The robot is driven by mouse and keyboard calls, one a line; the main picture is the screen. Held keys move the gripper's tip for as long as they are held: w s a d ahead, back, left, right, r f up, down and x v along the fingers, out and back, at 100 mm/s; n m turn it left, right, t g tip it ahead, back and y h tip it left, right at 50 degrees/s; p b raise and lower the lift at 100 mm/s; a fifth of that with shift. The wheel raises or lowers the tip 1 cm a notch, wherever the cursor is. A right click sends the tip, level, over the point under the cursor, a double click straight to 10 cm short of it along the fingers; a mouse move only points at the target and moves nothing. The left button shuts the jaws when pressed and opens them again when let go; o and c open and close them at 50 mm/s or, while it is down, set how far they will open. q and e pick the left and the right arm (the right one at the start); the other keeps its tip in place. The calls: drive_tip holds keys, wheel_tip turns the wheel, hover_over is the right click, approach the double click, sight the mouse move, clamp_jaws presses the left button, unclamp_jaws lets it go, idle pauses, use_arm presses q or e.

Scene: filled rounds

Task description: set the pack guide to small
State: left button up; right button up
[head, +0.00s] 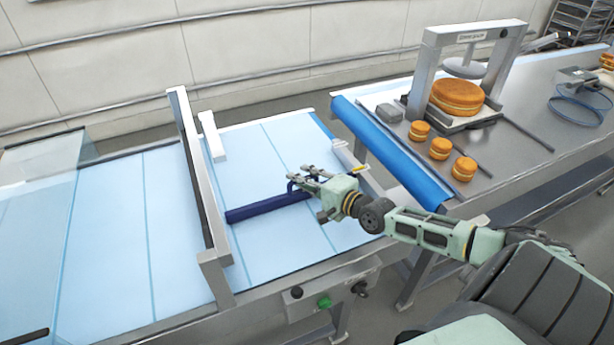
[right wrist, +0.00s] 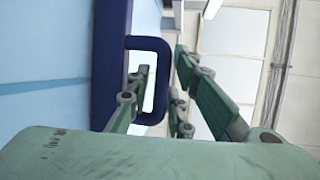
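The pack guide is a dark blue bar (head: 268,206) lying across the light blue conveyor belt. It has a blue loop handle near its right end. In the right wrist view the bar (right wrist: 107,60) runs up the left side and the handle (right wrist: 150,43) stands out from it. My right gripper (head: 303,179) is at the handle. In the wrist view its fingers (right wrist: 163,88) are apart, one seen through the loop and one outside it, with a gap beside the handle's outer side. My left gripper is out of view. No size lettering is readable.
A grey frame (head: 200,185) spans the belt left of the guide. A white block (head: 212,137) is beside it. Right of a blue roller (head: 390,150), a steel table holds a press (head: 470,40), a large cake (head: 457,96) and small cakes (head: 440,148). Buttons (head: 324,302) are on the front.

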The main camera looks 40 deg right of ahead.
drive_tip(key=shift+s, duration=0.6)
drive_tip(key=v, duration=1.1)
drive_tip(key=shift+w+r, duration=0.1)
